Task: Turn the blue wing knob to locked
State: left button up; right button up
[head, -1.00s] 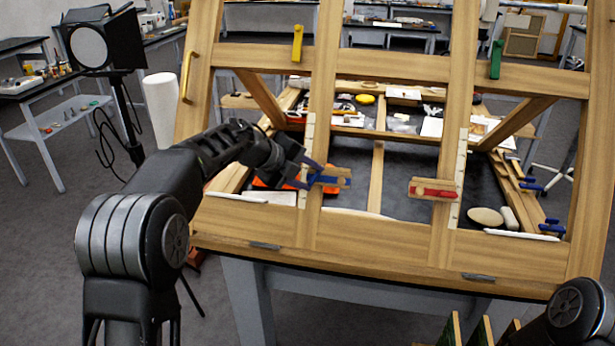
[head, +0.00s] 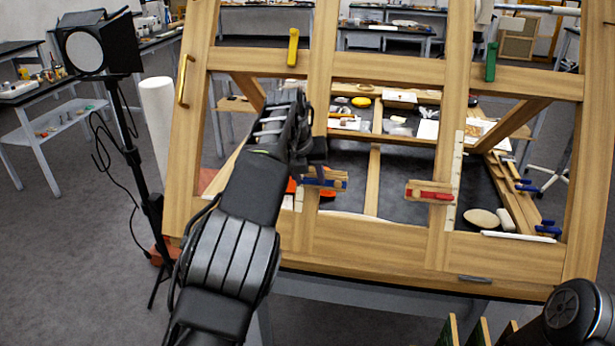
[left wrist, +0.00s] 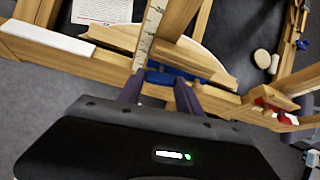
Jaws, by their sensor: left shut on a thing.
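The blue wing knob (head: 327,184) sits on a wooden tab at the lower left upright of the big wooden frame. In the head view its wing lies roughly level, partly hidden by my left gripper (head: 312,175). In the left wrist view the blue knob (left wrist: 168,77) lies between the two dark fingers of my left gripper (left wrist: 160,92), which is shut on it. My left arm rises from the bottom of the head view and covers part of the frame's lower left. My right gripper is out of view.
A red wing knob (head: 430,194) lies level on the neighbouring upright. A yellow handle (head: 293,47) and a green handle (head: 491,62) stand upright on the upper rail. A black lamp (head: 100,45) on a stand is at left. Tools lie behind the frame.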

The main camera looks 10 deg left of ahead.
pick_arm(q)
jog(key=shift+d+f+m+y, duration=0.1)
jog(key=shift+d+m+y, duration=0.1)
jog(key=shift+m+y, duration=0.4)
jog(key=o, duration=1.4)
jog(key=shift+r, duration=0.2)
jog(key=b+v, duration=0.1)
jog(key=v, duration=0.6)
jog(key=shift+s+r, duration=0.15)
jog(key=shift+r, duration=0.15)
